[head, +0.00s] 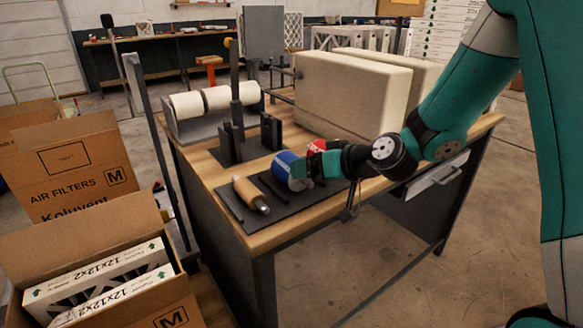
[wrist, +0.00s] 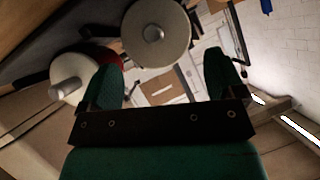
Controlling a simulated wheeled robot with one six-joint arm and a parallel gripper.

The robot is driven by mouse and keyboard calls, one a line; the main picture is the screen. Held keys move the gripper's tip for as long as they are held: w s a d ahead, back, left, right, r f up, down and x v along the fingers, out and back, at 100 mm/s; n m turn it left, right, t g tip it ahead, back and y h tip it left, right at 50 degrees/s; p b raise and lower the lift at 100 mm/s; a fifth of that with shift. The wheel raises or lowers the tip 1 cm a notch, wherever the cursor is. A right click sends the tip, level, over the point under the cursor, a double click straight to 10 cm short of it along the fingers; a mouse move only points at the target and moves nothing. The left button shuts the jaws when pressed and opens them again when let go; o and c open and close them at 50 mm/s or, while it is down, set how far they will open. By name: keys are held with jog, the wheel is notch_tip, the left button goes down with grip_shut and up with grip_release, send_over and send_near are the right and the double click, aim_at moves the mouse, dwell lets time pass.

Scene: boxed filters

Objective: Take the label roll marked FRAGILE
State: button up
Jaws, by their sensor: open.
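A blue roll (head: 289,165) with a pale end lies on the dark mat on the workbench. A red roll (head: 316,146) with white marks is just behind it, partly hidden by my gripper; I cannot read the word FRAGILE on either. My gripper (head: 307,166) is open, reaching in from the right close beside both rolls. In the wrist view no roll shows between the fingers (wrist: 165,78). A pale roll end (wrist: 153,34) is above them, and another (wrist: 70,77), with red beside it, is partly behind the left finger. Contact cannot be told.
A brown roller-like tool (head: 248,193) lies on the mat's left. A black stand (head: 237,145) and white rolls on a rack (head: 216,98) are behind. A large beige block (head: 345,95) stands behind my gripper. Filter boxes (head: 105,262) are at the lower left.

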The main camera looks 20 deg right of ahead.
aim_at(280, 168)
jog(key=x, duration=0.2)
jog(key=p+x, duration=0.1)
jog(key=x, duration=0.1)
jog(key=shift+w+p, duration=0.3)
jog(key=shift+w, duration=0.25)
jog(key=shift+w+a+f, duration=0.2)
jog(key=shift+w+a, duration=0.1)
jog(key=shift+w, duration=0.1)
jog(key=c, duration=0.7)
jog(key=shift+c, duration=1.2)
jog(key=shift+r, duration=0.15)
